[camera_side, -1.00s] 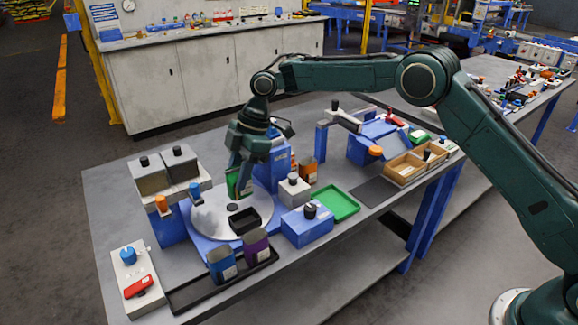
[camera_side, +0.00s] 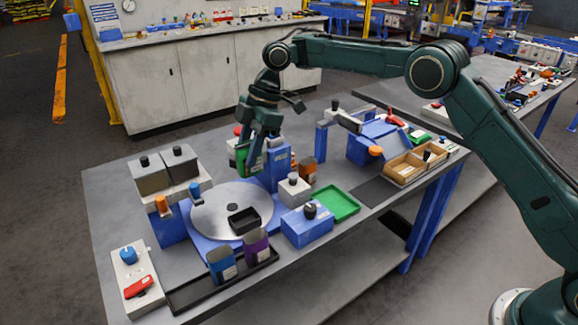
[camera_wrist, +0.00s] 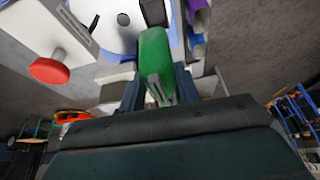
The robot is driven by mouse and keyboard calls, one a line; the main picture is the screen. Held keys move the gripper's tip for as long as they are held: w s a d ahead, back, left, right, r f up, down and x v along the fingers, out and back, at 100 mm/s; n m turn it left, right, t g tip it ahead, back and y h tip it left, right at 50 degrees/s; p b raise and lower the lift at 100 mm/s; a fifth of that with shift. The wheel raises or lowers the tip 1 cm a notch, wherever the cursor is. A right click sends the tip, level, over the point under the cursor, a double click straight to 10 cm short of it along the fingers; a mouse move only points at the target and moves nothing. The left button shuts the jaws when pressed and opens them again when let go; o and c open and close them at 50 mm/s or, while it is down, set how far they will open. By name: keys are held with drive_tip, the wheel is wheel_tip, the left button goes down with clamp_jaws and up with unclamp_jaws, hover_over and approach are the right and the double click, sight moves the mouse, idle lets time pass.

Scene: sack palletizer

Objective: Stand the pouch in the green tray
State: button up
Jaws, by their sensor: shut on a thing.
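The green pouch (camera_wrist: 155,55) is between the fingers of my gripper (camera_wrist: 158,92) in the wrist view. My gripper is shut on it. In the side view, my gripper (camera_side: 252,165) holds the pouch (camera_side: 240,158) above the back right part of the round plate, near the blue block. The fingers hide part of the pouch there. The green tray (camera_side: 341,203) lies flat and empty on the table, to the right of and nearer the camera than my gripper.
A blue box with a black knob (camera_side: 307,226) and a grey block with a black knob (camera_side: 294,188) stand left of the tray. The round plate (camera_side: 212,208) carries a black dish (camera_side: 243,220). A wooden divided box (camera_side: 404,171) is to the right.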

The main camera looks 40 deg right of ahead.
drive_tip(key=s+d, duration=0.4)
drive_tip(key=d, duration=0.8)
drive_tip(key=s+d, duration=0.3)
drive_tip(key=d, duration=0.9)
wheel_tip(320, 180, down, 9)
drive_tip(key=shift+a, duration=0.25)
drive_tip(key=shift+f, duration=0.15)
drive_tip(key=shift+f, duration=4.15)
drive_tip(key=shift+f, duration=0.15)
drive_tip(key=o, duration=1.1)
